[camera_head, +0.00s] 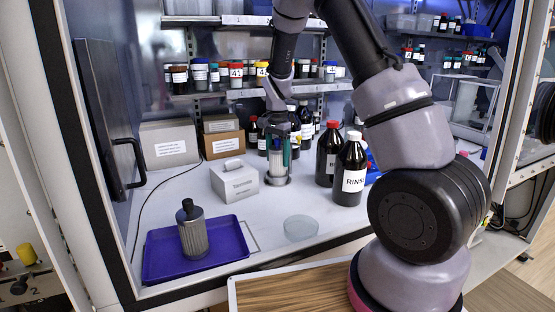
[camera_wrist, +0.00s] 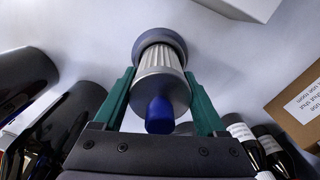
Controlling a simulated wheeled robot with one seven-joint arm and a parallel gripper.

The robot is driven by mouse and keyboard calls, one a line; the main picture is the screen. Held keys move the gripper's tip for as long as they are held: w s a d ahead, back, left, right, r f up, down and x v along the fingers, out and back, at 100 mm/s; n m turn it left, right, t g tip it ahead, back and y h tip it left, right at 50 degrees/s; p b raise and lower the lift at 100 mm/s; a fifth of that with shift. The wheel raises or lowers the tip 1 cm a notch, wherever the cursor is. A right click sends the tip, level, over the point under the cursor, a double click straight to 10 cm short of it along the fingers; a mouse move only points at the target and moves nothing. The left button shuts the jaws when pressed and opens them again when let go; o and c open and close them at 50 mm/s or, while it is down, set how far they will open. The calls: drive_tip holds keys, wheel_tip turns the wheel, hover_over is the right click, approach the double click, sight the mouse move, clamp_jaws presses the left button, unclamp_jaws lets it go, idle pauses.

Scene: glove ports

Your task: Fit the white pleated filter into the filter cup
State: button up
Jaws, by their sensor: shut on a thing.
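The white pleated filter (camera_head: 276,163) is upright between the teal fingers of my gripper (camera_head: 278,152), over the back middle of the white worktop. In the wrist view the filter (camera_wrist: 157,62) shows white pleats and a blue knob (camera_wrist: 160,115), with my gripper (camera_wrist: 161,78) shut on it from both sides. A wider grey ring, which looks like the rim of the filter cup (camera_wrist: 164,37), is at the filter's far end. In the head view a grey round base (camera_head: 277,181) shows below it. I cannot tell how deep the filter sits.
A purple tray (camera_head: 154,270) with a dark pleated filter (camera_head: 193,239) is at front left. A white box (camera_head: 233,183) stands close left of the gripper. Dark bottles (camera_head: 349,165) stand close right. A clear dish (camera_head: 300,228) lies in front. A shelf crosses behind my arm.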

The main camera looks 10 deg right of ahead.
drive_tip(key=shift+f, duration=0.4)
drive_tip(key=shift+f, duration=0.15)
drive_tip(key=o, duration=1.5)
